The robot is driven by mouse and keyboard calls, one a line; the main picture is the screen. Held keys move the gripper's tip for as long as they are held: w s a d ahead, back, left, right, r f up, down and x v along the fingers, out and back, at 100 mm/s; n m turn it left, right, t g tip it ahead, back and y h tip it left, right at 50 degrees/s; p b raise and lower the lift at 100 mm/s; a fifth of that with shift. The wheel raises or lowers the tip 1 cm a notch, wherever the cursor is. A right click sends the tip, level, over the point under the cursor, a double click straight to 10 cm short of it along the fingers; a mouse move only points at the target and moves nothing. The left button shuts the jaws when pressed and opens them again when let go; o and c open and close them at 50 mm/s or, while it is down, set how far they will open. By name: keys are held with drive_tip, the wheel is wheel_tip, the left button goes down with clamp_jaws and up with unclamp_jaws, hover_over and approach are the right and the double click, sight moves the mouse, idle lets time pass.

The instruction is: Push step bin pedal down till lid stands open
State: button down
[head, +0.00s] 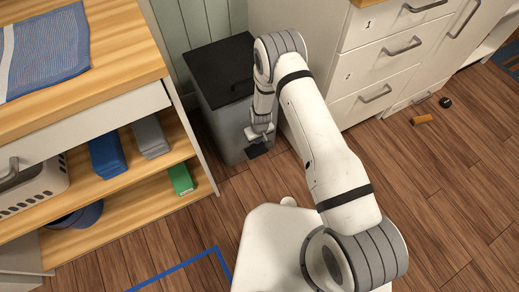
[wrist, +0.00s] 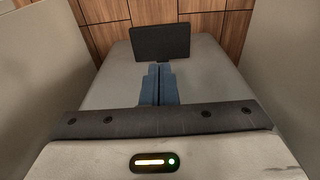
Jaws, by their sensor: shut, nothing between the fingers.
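The step bin (head: 224,118) is a grey box standing in the gap between the shelf unit and the drawer cabinet. Its black lid (head: 215,68) lies flat and shut on top. The black pedal (head: 258,150) sticks out low at the bin's front, near the floor, and also shows as a dark plate in the wrist view (wrist: 160,41). My gripper (head: 259,133) is at the bin's front, close above the pedal. Its blue-grey fingers (wrist: 159,69) are shut together and empty, with tips close to the pedal's near edge. I cannot tell whether they touch it.
A wooden shelf unit (head: 120,180) with a blue cloth (head: 45,52) on top stands close on the left. White drawers (head: 375,60) stand close on the right. A small orange-brown object (head: 421,120) and a black one (head: 445,102) lie on the floor. The right floor is mostly clear.

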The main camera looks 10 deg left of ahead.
sight(257, 151)
drive_tip(key=shift+s+f, duration=0.1)
drive_tip(key=shift+f, duration=0.75)
drive_tip(key=shift+f, duration=0.15)
drive_tip(key=shift+f+b, duration=0.25)
drive_tip(key=shift+b, duration=0.05)
drive_tip(key=shift+w+a+f+b, duration=0.15)
drive_tip(key=shift+f+b, duration=0.7)
drive_tip(key=shift+f, duration=0.7)
drive_tip(key=shift+w+a+f+b, duration=0.15)
drive_tip(key=shift+f+b, duration=0.7)
drive_tip(key=shift+f, duration=0.65)
drive_tip(key=shift+f, duration=0.1)
